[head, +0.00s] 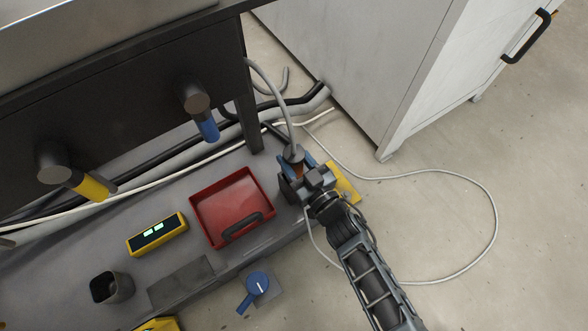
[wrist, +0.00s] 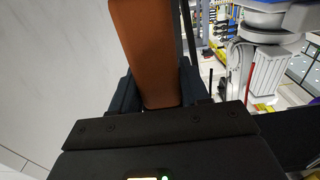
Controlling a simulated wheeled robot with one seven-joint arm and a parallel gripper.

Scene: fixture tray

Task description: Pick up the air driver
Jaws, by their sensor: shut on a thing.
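The air driver (head: 294,153) is at the right end of the grey shelf in the head view, with a grey top end joined to a grey hose that rises to the bench. Its orange-brown body (wrist: 148,45) stands large between the dark fingers in the wrist view. My gripper (head: 297,168) is shut on this body, one finger on each side. My gripper and wrist hide most of the driver in the head view, so I cannot tell whether its lower end touches anything.
A red tray (head: 232,240) with a dark handle lies left of my gripper. A yellow plate (head: 345,183) is beside my wrist. A white cable loops over open floor at right.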

